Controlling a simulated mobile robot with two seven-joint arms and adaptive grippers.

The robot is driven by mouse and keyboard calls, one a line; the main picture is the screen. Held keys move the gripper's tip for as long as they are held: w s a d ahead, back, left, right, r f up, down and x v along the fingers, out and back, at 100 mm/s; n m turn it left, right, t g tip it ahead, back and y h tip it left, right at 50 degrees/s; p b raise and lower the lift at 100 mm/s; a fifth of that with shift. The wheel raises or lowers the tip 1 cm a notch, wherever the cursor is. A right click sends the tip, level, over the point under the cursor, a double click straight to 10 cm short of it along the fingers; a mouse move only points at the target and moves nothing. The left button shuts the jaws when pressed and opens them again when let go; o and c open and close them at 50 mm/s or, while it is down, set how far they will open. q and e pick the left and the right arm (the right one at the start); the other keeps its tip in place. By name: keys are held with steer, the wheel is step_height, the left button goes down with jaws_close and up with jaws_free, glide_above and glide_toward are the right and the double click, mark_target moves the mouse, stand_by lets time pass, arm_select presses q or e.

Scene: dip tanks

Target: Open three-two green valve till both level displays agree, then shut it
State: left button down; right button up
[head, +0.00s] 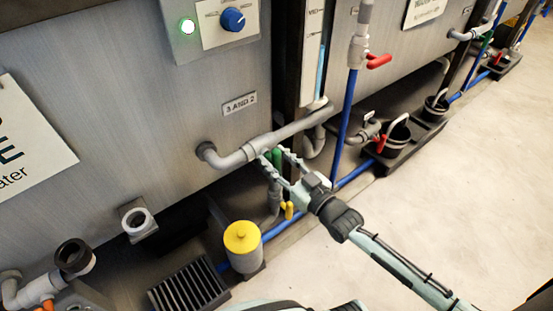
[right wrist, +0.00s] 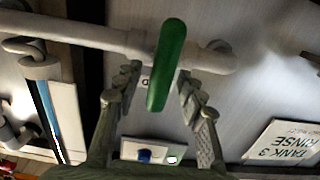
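The green valve handle (head: 277,157) sits on the grey pipe (head: 238,157) below a label reading "3 AND 2" (head: 239,103). In the right wrist view the green handle (right wrist: 166,65) lies crosswise to the pipe (right wrist: 75,33). My right gripper (head: 272,157) is open, with one finger on each side of the handle; gaps show between the handle and both fingers in the right wrist view (right wrist: 160,85). One level display (head: 319,55), a vertical tube with blue in it, shows at the tank edge; its top is cut off. I cannot make out a second display. My left gripper is out of view.
A control box with a blue knob (head: 233,19) and lit green lamp (head: 187,26) is above. A red-handled valve (head: 378,61) stands right of the pipe. A yellow-topped canister (head: 243,237) and floor grate (head: 188,286) are below. The floor at right is clear.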

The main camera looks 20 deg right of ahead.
steer(key=shift+c, duration=0.3)
jaws_close()
